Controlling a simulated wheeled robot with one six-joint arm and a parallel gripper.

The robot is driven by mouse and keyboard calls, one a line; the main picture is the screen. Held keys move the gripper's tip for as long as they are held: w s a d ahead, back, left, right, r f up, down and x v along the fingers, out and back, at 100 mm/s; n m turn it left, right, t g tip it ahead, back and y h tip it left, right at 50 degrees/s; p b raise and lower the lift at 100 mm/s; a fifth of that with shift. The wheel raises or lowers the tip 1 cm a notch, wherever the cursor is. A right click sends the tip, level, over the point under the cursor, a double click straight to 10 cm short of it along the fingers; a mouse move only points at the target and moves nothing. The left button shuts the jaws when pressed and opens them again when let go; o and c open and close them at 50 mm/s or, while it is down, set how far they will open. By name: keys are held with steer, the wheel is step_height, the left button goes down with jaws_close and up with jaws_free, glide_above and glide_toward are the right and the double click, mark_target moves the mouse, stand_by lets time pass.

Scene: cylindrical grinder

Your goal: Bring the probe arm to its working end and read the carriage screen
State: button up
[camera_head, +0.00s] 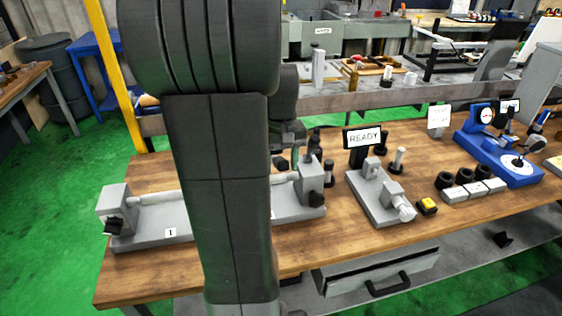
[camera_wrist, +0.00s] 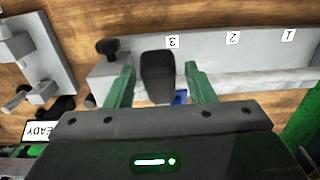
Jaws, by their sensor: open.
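A long grey grinder bed (camera_head: 150,238) lies on the bench, with number plates 1, 2 and 3 showing in the wrist view (camera_wrist: 245,82). My arm covers its middle in the head view. My gripper (camera_wrist: 159,70) is open over the bed beside plate 3, its green fingers on either side of a dark rounded piece (camera_wrist: 157,78). Gaps show on both sides of that piece. I cannot tell whether it is the probe arm. A black screen (camera_head: 364,138) reading READY stands by a grey fixture; part of it shows in the wrist view (camera_wrist: 38,131). No carriage screen is clearly identifiable.
The grey fixture (camera_head: 372,194) and a yellow button box (camera_head: 427,206) stand right of the bed. Several black rings (camera_head: 463,176), pale blocks (camera_head: 468,191) and a blue gauge stand (camera_head: 512,172) are farther right. A bare bench strip (camera_head: 340,246) runs along the front.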

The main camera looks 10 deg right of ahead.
jaws_close()
steer(key=shift+f, duration=0.1)
step_height(320, 180, down, 10)
steer(key=s+t+b, duration=0.3)
steer(key=t+b, duration=0.2)
steer(key=b, duration=1)
steer(key=shift+f+t, duration=0.15)
steer(key=shift+t, duration=0.25)
jaws_free()
steer(key=shift+w+f, duration=0.1)
